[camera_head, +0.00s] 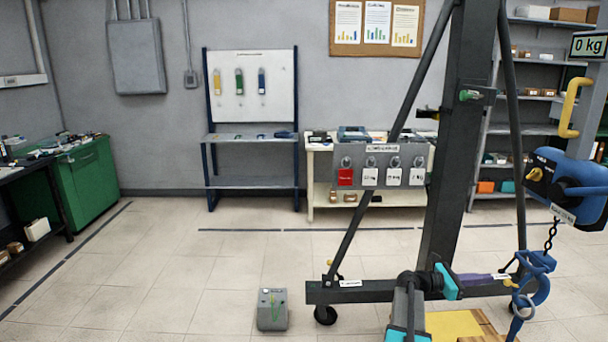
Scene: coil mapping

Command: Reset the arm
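Part of my arm (408,300) shows at the bottom, right of centre, as grey and black links with cyan joint caps. It is low in the picture, in front of the base beam of a dark hoist frame (465,130).
A blue hoist scale (570,185) with a yellow handle hangs at the right; its display (589,45) reads 0 kg. A blue hook (530,285) hangs below. A grey box (272,310) stands on the floor. The left floor is mostly clear. A green cabinet (88,180) stands left.

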